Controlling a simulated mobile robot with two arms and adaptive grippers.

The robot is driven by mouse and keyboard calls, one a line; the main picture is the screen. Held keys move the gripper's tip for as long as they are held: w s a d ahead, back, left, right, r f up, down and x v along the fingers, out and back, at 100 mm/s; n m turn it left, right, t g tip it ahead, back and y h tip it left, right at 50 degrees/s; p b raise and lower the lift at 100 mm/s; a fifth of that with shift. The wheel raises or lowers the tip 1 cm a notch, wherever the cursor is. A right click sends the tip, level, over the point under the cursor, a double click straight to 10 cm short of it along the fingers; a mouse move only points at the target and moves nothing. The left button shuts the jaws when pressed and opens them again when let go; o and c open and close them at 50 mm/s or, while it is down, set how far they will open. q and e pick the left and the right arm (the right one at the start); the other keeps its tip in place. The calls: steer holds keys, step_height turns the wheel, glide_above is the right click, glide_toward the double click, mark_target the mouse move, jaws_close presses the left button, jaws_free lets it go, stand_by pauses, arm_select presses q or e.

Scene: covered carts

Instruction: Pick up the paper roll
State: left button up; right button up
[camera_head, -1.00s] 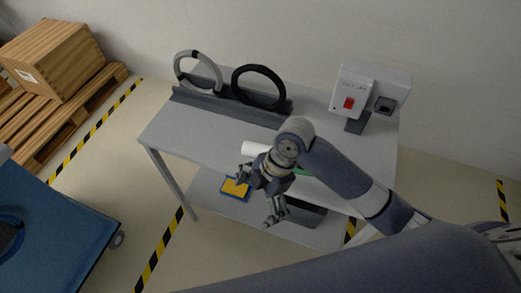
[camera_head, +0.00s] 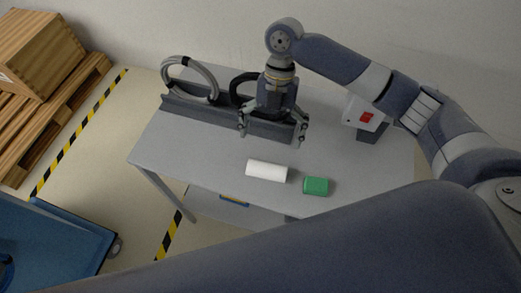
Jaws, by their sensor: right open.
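The white paper roll (camera_head: 267,171) lies on its side on the grey table, near its front edge. My right gripper (camera_head: 271,140) is open and empty. It points down above the table, behind and above the roll in the picture, and does not touch it. My right arm comes in from the right. My left gripper is not in view.
A green block (camera_head: 316,186) lies just right of the roll. Behind the gripper are a dark rail (camera_head: 215,116), a grey ring (camera_head: 190,78) and a partly hidden black ring (camera_head: 241,86). A white box with a red switch (camera_head: 366,117) stands at right.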

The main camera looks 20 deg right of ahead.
mark_target(267, 167)
steer(key=x, duration=0.2)
steer(key=s+p+x, duration=0.1)
steer(key=x, duration=0.2)
steer(key=shift+r, duration=0.15)
steer(key=shift+a+f, duration=0.1)
steer(key=shift+f, duration=0.2)
steer(key=x, duration=0.1)
steer(key=p+x, duration=0.1)
steer(key=x, duration=0.1)
steer(key=p+x, duration=0.1)
steer(key=shift+w+f, duration=0.15)
steer(key=shift+f, duration=0.3)
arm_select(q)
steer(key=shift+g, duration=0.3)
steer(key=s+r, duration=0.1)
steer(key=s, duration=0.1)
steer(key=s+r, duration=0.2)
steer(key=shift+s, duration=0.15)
arm_select(e)
steer(key=c, duration=0.9)
